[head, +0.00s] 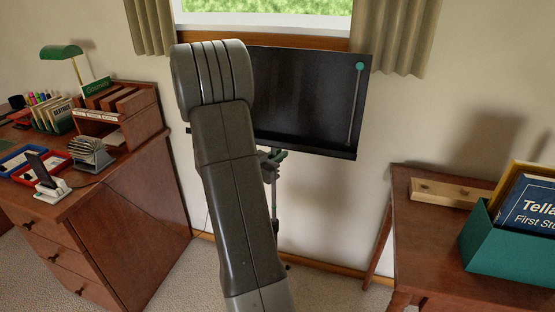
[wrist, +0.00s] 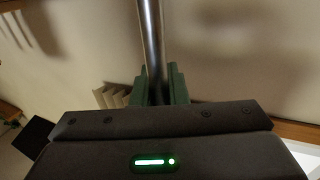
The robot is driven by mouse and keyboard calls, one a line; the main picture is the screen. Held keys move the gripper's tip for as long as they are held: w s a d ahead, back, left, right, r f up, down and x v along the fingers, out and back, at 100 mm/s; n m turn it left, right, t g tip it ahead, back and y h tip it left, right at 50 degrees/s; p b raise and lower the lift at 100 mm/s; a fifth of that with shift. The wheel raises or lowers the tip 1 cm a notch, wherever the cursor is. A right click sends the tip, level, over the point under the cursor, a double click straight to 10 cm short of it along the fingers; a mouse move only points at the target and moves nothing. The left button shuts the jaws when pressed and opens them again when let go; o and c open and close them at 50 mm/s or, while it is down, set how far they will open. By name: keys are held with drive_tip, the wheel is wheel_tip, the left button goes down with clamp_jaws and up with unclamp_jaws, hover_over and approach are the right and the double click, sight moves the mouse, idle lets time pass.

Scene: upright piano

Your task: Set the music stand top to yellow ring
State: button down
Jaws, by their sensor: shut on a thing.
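The music stand top (head: 305,95) is a wide black panel in front of the wall below the window, tilted slightly in the head view. A thin metal tube (wrist: 151,45) rises out of my gripper's grip in the wrist view. The stand's pole (head: 276,215) runs down toward the floor, partly behind my arm. My gripper (wrist: 156,88) has green fingers closed around the metal tube. In the head view my gripper (head: 274,157) sits just under the panel's lower edge, mostly hidden by my arm. No yellow ring shows in either view.
A teal knob (head: 360,66) tops a thin rod at the panel's right. A wooden desk (head: 130,205) with trays and a lamp stands left. A side table (head: 425,235) with a green box (head: 505,250) stands right. Floor shows between them.

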drive_tip(key=shift+r+p, duration=0.3)
drive_tip(key=shift+r, duration=0.65)
drive_tip(key=c, duration=1.4)
unclamp_jaws()
drive_tip(key=shift+c, duration=0.2)
drive_tip(key=shift+f, duration=0.1)
drive_tip(key=v, duration=1.3)
drive_tip(key=shift+s+a, duration=0.25)
drive_tip(key=shift+a, duration=0.05)
